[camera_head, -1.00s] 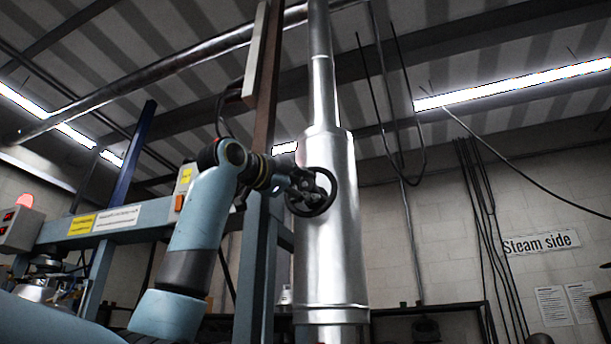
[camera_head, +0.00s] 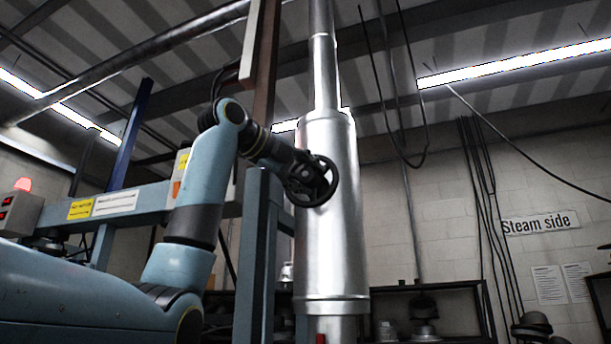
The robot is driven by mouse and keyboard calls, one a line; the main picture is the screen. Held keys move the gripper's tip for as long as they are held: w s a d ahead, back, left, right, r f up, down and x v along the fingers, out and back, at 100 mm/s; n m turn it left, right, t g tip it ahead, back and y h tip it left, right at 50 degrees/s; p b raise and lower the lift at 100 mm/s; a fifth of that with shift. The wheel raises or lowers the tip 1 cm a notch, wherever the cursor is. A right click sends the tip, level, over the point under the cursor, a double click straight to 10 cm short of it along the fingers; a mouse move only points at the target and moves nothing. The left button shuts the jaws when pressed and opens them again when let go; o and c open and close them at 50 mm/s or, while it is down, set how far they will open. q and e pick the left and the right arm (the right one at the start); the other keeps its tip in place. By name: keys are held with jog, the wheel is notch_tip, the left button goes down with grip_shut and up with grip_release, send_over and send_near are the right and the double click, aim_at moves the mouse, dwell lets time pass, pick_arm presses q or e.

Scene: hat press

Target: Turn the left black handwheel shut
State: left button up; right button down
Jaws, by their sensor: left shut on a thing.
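The black handwheel (camera_head: 328,178) is a spoked ring in front of the shiny metal cylinder (camera_head: 334,240), near the middle of the view. My left arm comes in from the lower left and reaches up to it. My left gripper (camera_head: 303,177) is at the left side of the wheel and is shut on it. The dark fingers overlap the dark spokes, so the exact contact is hard to see. My right gripper is not in view. No second handwheel shows.
A blue-grey post (camera_head: 257,255) stands just left of the cylinder, close to my arm. A control box with a red lamp (camera_head: 22,185) is at far left. Shelves with metal hat forms (camera_head: 424,309) stand behind. Cables (camera_head: 478,185) hang at the right, near a "Steam side" sign (camera_head: 541,222).

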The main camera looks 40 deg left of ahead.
pick_arm(q)
jog(key=shift+m, duration=0.3)
dwell(0.4)
jog(key=o, duration=0.9)
jog(key=shift+c, duration=0.2)
jog(key=s+a+r, duration=0.1)
jog(key=s, duration=1)
jog(key=shift+s+a+r, duration=0.15)
jog(key=shift+s+r, duration=0.15)
jog(key=shift+r, duration=0.1)
